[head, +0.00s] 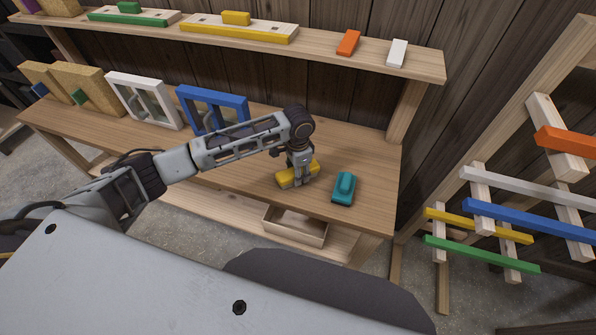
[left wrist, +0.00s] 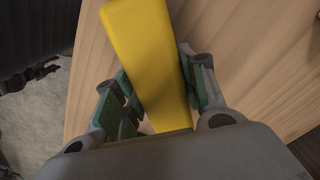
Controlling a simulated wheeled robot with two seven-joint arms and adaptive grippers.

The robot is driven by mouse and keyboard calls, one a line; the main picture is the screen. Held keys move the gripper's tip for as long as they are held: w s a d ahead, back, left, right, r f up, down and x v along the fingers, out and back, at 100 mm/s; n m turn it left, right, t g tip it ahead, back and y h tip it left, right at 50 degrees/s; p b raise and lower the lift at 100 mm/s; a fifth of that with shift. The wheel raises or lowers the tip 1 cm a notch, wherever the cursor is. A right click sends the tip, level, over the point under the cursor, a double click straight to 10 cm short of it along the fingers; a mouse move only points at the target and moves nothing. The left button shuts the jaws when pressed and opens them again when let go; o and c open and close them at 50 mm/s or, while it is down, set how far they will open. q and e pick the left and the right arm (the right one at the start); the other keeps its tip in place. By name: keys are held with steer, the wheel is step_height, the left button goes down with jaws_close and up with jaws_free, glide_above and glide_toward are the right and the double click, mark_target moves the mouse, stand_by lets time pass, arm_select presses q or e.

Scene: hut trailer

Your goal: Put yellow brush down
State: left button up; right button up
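The yellow brush (head: 284,180) is at the bench's front right part in the head view. It fills the space between my left fingers in the left wrist view (left wrist: 152,60). My left gripper (head: 297,177) points down over the brush, and its green-padded fingers press against both sides of it. The brush is on or very slightly above the wooden bench top (head: 245,155); I cannot tell which. The gripper hides part of the brush. My right gripper is not in view.
A teal brush (head: 344,188) lies just right of the yellow one. Blue (head: 213,108) and white (head: 145,101) frames stand along the back. An open wooden box (head: 296,228) sits below. A rack with coloured bars (head: 500,215) stands at right.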

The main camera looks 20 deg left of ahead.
arm_select(q)
steer(key=o, duration=0.4)
steer(key=shift+r, duration=0.15)
steer(key=shift+r+b, duration=0.7)
steer(key=shift+r, duration=5.3)
steer(key=shift+d+f, duration=0.1)
